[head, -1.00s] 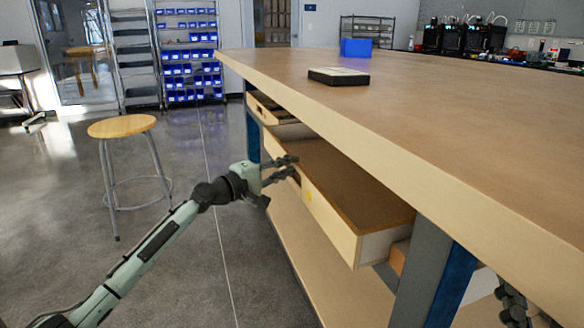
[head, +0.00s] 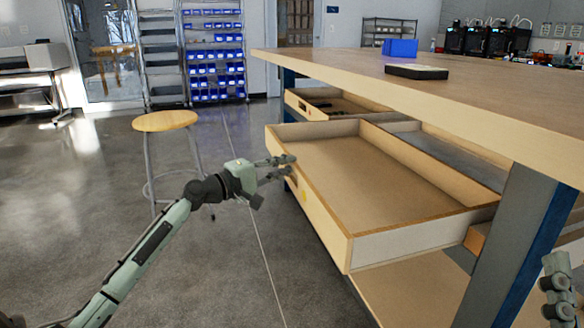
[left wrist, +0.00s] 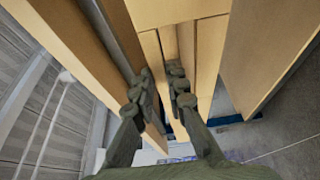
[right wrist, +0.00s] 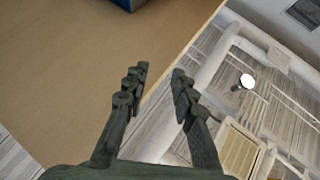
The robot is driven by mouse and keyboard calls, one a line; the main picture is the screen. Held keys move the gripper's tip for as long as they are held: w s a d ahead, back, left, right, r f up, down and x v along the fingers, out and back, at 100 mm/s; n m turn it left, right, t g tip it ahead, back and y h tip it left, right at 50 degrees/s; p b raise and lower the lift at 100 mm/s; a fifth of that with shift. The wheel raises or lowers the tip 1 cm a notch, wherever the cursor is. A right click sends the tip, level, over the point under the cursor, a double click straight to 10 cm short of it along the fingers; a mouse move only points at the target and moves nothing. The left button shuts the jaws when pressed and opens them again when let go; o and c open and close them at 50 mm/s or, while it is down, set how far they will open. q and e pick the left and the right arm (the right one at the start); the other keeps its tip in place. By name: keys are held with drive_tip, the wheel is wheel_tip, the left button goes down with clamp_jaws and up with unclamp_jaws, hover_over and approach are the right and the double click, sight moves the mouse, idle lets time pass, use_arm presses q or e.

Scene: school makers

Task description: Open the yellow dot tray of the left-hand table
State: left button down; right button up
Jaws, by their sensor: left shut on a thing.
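The yellow dot tray (head: 380,172) is a wide, shallow wooden drawer under the left-hand table (head: 500,105). It stands far out from under the tabletop and looks empty. A small yellow mark (head: 304,196) shows on its front panel. My left gripper (head: 289,167) is shut on the tray at its front panel, near the far end. In the left wrist view its fingers (left wrist: 165,95) are close together by wooden panels; the exact contact is hidden. My right gripper (right wrist: 160,80) is open and empty, with its fingers apart. Part of that arm shows at the head view's lower right.
Another drawer (head: 325,104), partly open, lies farther along. A blue bin (head: 400,47) and a dark flat box (head: 416,71) rest on the tabletop.

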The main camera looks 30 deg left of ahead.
use_arm(q)
drive_tip(key=shift+s+a, duration=0.7)
drive_tip(key=shift+s, duration=0.1)
use_arm(e)
drive_tip(key=shift+s+r+t, duration=0.4)
drive_tip(key=shift+s, duration=0.1)
use_arm(q)
drive_tip(key=c, duration=1.5)
unclamp_jaws()
drive_tip(key=shift+c, duration=0.2)
drive_tip(key=v, duration=1.2)
